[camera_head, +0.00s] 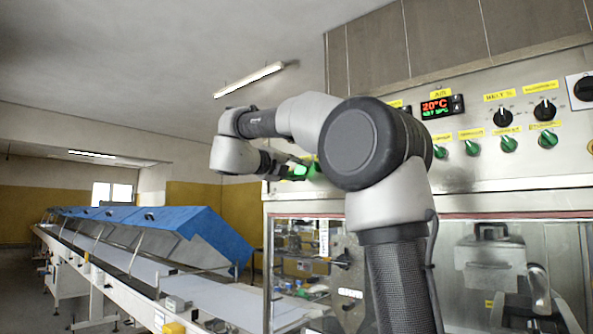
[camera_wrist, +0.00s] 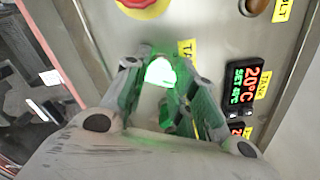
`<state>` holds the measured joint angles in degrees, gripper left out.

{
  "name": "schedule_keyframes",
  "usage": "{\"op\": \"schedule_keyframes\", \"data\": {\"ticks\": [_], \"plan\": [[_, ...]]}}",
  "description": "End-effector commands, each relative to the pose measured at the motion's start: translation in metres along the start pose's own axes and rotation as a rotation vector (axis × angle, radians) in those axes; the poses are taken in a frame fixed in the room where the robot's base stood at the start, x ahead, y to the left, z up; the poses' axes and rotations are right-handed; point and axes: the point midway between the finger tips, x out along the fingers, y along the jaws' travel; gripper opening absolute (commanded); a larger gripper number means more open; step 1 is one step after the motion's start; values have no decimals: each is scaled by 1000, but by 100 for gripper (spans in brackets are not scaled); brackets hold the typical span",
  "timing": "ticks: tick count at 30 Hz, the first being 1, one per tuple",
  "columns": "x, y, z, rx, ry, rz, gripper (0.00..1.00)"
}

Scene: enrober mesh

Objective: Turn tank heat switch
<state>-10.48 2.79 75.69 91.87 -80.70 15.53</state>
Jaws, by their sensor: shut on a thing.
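The tank heat switch glows bright green-white in the wrist view (camera_wrist: 160,71), beside a partly covered yellow label starting "TA" (camera_wrist: 187,48). My gripper (camera_wrist: 157,80) is shut on the switch, with a finger on either side of it. Green light falls on both fingers. In the head view my gripper (camera_head: 292,170) is at the left end of the control panel, by the green glow, and my arm hides part of the panel there. The switch's exact angle cannot be told because of the glare.
The steel control panel (camera_head: 470,180) carries several green knobs and black dials. A tank display (camera_wrist: 243,88) reads 20°C. A red button on a yellow base (camera_wrist: 145,5) is near the gripper. Glass doors lie below the panel. A conveyor with blue covers (camera_head: 150,225) runs at left.

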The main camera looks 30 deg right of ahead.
Motion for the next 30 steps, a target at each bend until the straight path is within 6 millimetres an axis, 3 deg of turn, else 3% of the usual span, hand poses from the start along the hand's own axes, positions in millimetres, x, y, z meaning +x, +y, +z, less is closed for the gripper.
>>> {"op": "schedule_keyframes", "data": {"ticks": [20, 21, 24, 30], "plan": [[0, 2, -1, 63, 3, 3, 3], [0, 2, -1, 63, 3, 3, 30], [0, 2, 0, 63, 2, 2, 48], [0, 1, 0, 64, 1, 1, 48]]}}
